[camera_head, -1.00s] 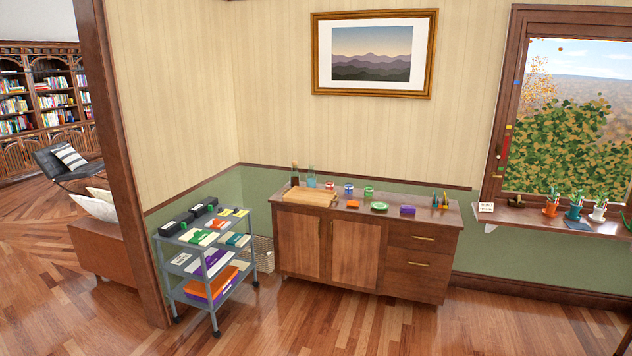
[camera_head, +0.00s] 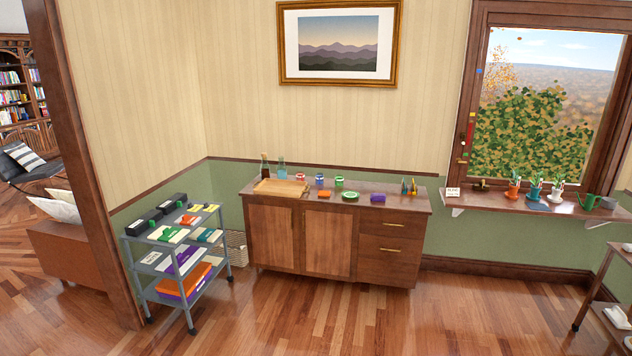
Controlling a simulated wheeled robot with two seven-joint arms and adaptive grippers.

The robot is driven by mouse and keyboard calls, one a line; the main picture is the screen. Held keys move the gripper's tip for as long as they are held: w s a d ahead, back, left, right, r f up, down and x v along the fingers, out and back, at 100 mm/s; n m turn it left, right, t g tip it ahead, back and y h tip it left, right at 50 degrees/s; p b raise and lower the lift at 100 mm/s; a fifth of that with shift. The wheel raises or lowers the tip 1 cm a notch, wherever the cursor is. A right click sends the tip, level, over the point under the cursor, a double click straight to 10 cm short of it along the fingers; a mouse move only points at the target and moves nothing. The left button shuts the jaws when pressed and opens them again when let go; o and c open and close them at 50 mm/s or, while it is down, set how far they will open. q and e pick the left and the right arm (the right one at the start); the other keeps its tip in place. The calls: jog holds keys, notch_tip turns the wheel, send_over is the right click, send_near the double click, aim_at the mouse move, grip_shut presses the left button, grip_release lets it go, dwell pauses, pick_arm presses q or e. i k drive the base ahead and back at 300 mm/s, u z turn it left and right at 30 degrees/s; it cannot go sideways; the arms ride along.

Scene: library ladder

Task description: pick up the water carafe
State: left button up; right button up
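No water carafe can be told for sure. On the wooden cabinet (camera_head: 348,191), at its back left, stand a dark bottle (camera_head: 264,167) and a pale blue, clear glass bottle or carafe (camera_head: 282,169), side by side and upright. The glass one is small in view and its exact shape is hard to tell. Neither of my grippers shows in the head view, and both are away from the cabinet top.
A grey cart (camera_head: 176,255) with boxes stands left of the cabinet. A wooden board (camera_head: 281,188) lies on the cabinet. A window sill (camera_head: 520,207) with potted plants is at right, and a dark shelf cart (camera_head: 603,305) at the right edge. The floor (camera_head: 350,325) in front is clear.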

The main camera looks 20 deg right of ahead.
aim_at(282, 171)
jog(key=z, duration=0.1)
jog(key=i, duration=0.35)
jog(key=z, duration=0.6)
jog(key=i, duration=3.8)
jog(key=u, duration=0.5)
